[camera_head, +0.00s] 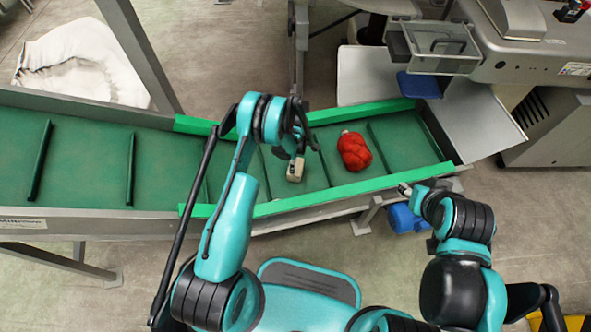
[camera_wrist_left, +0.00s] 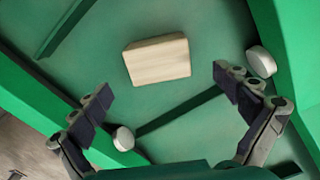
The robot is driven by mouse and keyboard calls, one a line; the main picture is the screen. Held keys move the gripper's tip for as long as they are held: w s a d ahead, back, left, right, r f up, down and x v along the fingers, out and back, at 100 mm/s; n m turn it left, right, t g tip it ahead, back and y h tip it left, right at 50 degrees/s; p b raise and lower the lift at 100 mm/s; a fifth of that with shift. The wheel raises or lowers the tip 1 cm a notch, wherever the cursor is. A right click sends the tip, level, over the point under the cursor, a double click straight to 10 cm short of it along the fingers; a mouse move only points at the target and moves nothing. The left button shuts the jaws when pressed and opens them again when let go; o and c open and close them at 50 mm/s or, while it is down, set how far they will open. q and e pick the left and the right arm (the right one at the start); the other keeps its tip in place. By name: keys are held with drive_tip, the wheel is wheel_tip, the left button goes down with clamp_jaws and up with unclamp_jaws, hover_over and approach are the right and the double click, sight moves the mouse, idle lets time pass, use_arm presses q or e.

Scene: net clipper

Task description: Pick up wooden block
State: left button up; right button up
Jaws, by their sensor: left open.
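The wooden block (camera_head: 294,174) lies on the green conveyor belt, just below my left gripper (camera_head: 297,143) in the head view. In the left wrist view the pale, box-shaped block (camera_wrist_left: 157,60) lies flat on the belt, slightly tilted in the picture. The fingers of my left gripper (camera_wrist_left: 163,85) are spread wide and empty, with the block ahead of their tips and between their lines, not touched. My right gripper (camera_head: 405,188) is by the belt's near green rail, away from the block; its fingers are too small to read.
A red netted bundle (camera_head: 354,151) lies on the belt to the right of the block. Green side rails (camera_head: 330,194) and raised cross bars (camera_head: 130,170) border the belt sections. A machine with a clear bin (camera_head: 440,47) stands at the upper right.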

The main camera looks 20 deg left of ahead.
use_arm(q)
wheel_tip(320, 180, down, 7)
drive_tip(key=b, duration=0.3)
drive_tip(key=shift+w+a+f, duration=0.15)
drive_tip(key=shift+f, duration=0.05)
drive_tip(key=shift+r, duration=0.1)
drive_tip(key=c, duration=1.2)
